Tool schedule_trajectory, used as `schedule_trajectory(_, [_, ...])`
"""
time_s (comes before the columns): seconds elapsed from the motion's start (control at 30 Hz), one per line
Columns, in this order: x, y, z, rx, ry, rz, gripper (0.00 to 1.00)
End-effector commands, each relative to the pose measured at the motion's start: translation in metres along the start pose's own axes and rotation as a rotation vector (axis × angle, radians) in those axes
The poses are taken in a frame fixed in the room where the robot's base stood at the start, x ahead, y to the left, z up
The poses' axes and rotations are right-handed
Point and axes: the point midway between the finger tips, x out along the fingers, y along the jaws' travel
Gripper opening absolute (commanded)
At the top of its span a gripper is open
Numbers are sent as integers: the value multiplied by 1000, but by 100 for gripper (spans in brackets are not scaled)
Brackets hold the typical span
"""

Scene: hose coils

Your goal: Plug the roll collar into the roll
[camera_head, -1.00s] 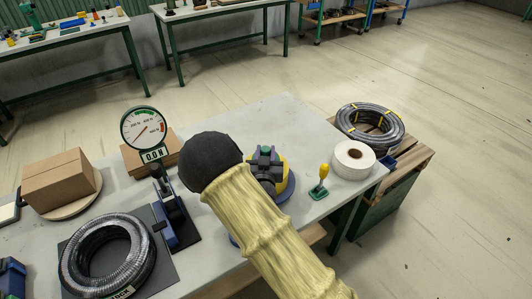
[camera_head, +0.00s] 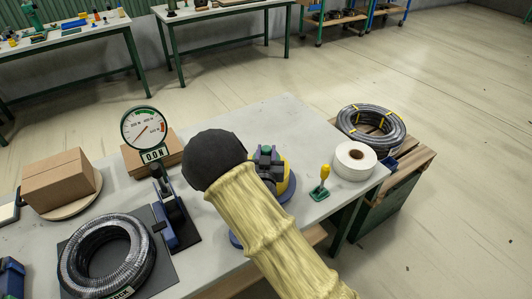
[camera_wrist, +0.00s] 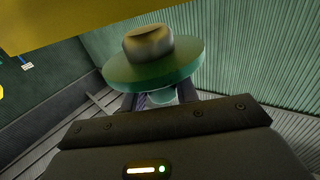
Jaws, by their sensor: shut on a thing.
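The white roll (camera_head: 355,160), with a round hole in its top, lies on the right end of the bench in the head view. In the wrist view, the roll collar appears to be the green disc (camera_wrist: 152,66) with a rounded metal cap on it. My gripper (camera_wrist: 160,98) is shut on a pale part under that disc. In the head view I cannot make out my gripper or the collar clearly; my own arm covers part of the bench left of the roll. The roll does not show clearly in the wrist view.
A yellow-handled tool (camera_head: 322,180) stands left of the roll. A blue and yellow unit (camera_head: 283,185) sits partly behind my arm. A dial gauge (camera_head: 145,127), a cardboard box (camera_head: 62,182) and a black hose coil (camera_head: 75,265) stand farther left. Another coil (camera_head: 372,123) lies beyond the roll.

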Motion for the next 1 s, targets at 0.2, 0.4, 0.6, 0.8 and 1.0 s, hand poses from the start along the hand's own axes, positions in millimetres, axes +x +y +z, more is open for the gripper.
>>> schedule_trajectory(0.2, [0, 1, -1, 1, 2, 0, 1])
schedule_trajectory(0.4, [0, 1, 0, 1, 2, 0, 1])
schedule_trajectory(0.6, [0, 1, 3, 1, 1, 0, 1])
schedule_trajectory(0.8, [0, 1, 7, 1, 2, 0, 1])
schedule_trajectory(1.0, [0, 0, 11, 1, 2, 0, 1])
